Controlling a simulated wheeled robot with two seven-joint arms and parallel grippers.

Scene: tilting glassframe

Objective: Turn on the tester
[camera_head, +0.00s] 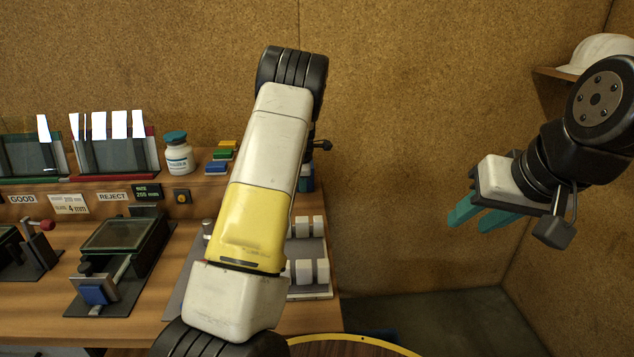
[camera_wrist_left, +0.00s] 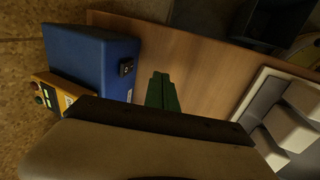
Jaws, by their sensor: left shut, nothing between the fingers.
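A blue box (camera_wrist_left: 90,60) with a black rocker switch (camera_wrist_left: 126,67) on its side, seemingly the tester, stands at the left of the left wrist view. A blue sliver behind my left arm in the head view (camera_head: 306,184) may be the same box; the arm hides the rest. My left gripper (camera_wrist_left: 162,90) shows its green fingers together and empty, to the right of the switch and apart from it. In the head view the left gripper is hidden behind its arm. My right gripper (camera_head: 468,224) has teal fingers apart and empty, in the air at the right.
A yellow box with green and red buttons (camera_wrist_left: 47,98) sits against the blue box. A grey rack with white rollers (camera_wrist_left: 290,128) stands at right in the wrist view. A glass frame fixture (camera_head: 115,240), a white bottle (camera_head: 178,158) and glass racks (camera_head: 115,155) occupy the bench's left.

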